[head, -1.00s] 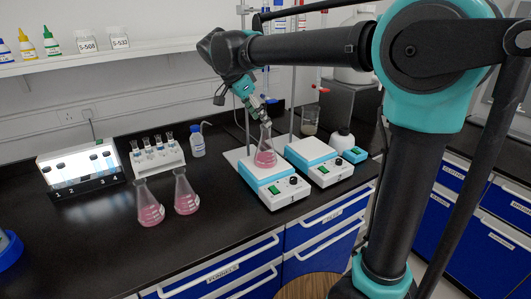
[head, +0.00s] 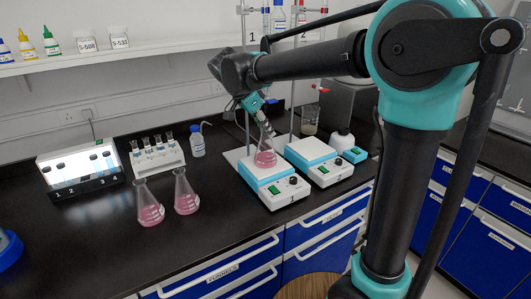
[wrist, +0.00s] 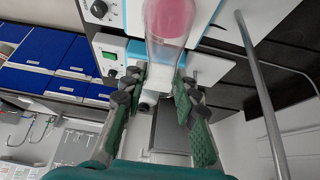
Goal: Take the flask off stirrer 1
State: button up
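The flask (head: 265,159) is conical, holds pink liquid and stands on the white plate of stirrer 1 (head: 258,176), the left of two white and blue stirrers. My gripper (head: 266,131) comes down at a slant from the upper left to the flask's neck. In the wrist view the pink flask (wrist: 170,20) is at the top centre, its clear neck pointing down between my gripper's two green-padded fingers (wrist: 161,82). The fingers are apart, one on each side of the neck. I see no clear grip on the glass.
Stirrer 2 (head: 318,158) stands empty just right of stirrer 1. Two more pink flasks (head: 150,211) (head: 186,197) stand to the left, before a vial rack (head: 160,165). A thin metal stand rod (head: 247,130) rises behind stirrer 1. The bench front left of stirrer 1 is clear.

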grip_shut()
jog(key=shift+r, duration=0.15)
